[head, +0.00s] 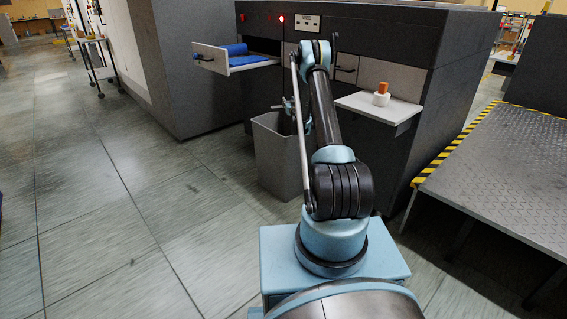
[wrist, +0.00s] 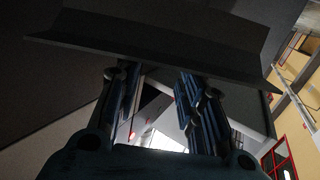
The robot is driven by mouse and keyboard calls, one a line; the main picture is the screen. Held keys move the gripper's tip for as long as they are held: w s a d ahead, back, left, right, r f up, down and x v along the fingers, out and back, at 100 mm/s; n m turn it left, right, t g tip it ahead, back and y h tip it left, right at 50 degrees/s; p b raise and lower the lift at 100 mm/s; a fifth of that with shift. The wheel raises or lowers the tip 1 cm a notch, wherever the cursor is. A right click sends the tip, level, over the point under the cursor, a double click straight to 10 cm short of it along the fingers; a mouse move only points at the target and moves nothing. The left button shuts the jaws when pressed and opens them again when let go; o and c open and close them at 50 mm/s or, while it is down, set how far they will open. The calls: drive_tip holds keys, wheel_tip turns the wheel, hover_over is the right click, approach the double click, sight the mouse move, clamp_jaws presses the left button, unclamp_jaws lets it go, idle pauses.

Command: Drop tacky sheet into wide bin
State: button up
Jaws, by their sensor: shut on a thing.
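The grey wide bin (head: 278,165) stands on the floor in front of the dark machine, open at the top. My gripper (head: 294,112) is at the bin's mouth in the head view, partly hidden by my arm. In the wrist view, my gripper (wrist: 152,82) has its fingers apart, shut on a broad, flat dark grey piece (wrist: 165,33) that crosses beyond the fingertips. This piece appears to be the tacky sheet; the light is too dim to be certain. I cannot make out the sheet in the head view.
An open drawer (head: 238,66) with blue rolls juts out at the left of the machine (head: 375,35). A pale shelf (head: 395,108) holding a white and orange item (head: 381,94) juts out at the right. A metal platform (head: 510,165) stands at far right.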

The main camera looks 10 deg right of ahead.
drive_tip(key=shift+f, duration=1.95)
drive_tip(key=o, duration=1)
drive_tip(key=shift+o, duration=0.2)
drive_tip(key=shift+s, duration=0.1)
drive_tip(key=s+d, duration=0.1)
drive_tip(key=s, duration=1)
drive_tip(key=shift+s, duration=0.4)
drive_tip(key=shift+d, duration=0.1)
